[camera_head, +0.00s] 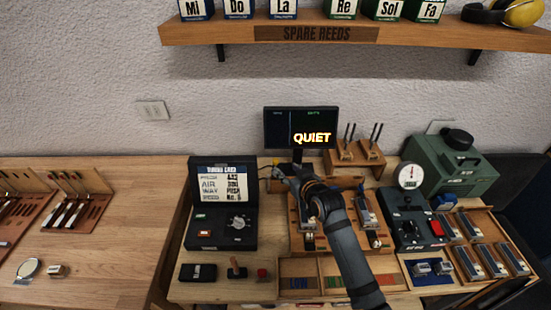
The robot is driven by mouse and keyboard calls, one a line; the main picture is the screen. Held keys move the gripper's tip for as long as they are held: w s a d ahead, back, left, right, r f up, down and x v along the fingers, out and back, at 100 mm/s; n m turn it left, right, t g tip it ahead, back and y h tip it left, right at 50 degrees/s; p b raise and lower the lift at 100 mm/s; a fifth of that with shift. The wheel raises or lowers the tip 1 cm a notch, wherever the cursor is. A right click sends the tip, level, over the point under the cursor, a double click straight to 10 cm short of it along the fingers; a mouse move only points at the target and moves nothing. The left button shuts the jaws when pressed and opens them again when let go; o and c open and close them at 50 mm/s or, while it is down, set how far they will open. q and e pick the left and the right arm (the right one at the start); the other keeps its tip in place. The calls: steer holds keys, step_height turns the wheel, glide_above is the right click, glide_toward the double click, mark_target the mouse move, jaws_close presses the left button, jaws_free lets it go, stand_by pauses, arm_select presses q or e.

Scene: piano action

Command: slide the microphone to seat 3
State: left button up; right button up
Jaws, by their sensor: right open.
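My right gripper (284,172) reaches over the back of the wooden board (297,243), just below the small screen; it is small and dark here. My right forearm covers the middle of the board. I cannot clearly make out the microphone; it may be among the dark shapes at the gripper or hidden by the arm. Metal reed blocks stand on the board, one on the left (307,225) and one on the right (367,210) of my arm. Seat 3 cannot be told apart. My left gripper is not in view.
A screen (299,127) reading QUIET stands behind the board. A black case with a card (222,205) is to the left, a black gauge unit (412,215) and green machine (450,165) to the right. Coloured bins lie in front. A shelf (360,37) hangs above.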

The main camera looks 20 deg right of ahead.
mark_target(276, 161)
steer(key=p+x, duration=0.1)
steer(key=x, duration=0.8)
steer(key=shift+w+f, duration=0.2)
steer(key=shift+w, duration=0.1)
steer(key=shift+w+p, duration=0.15)
steer(key=shift+p, duration=0.15)
steer(key=shift+a+f, duration=0.1)
steer(key=shift+c, duration=0.6)
steer(key=c, duration=0.7)
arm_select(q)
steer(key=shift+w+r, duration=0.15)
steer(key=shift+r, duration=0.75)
arm_select(e)
jaws_close()
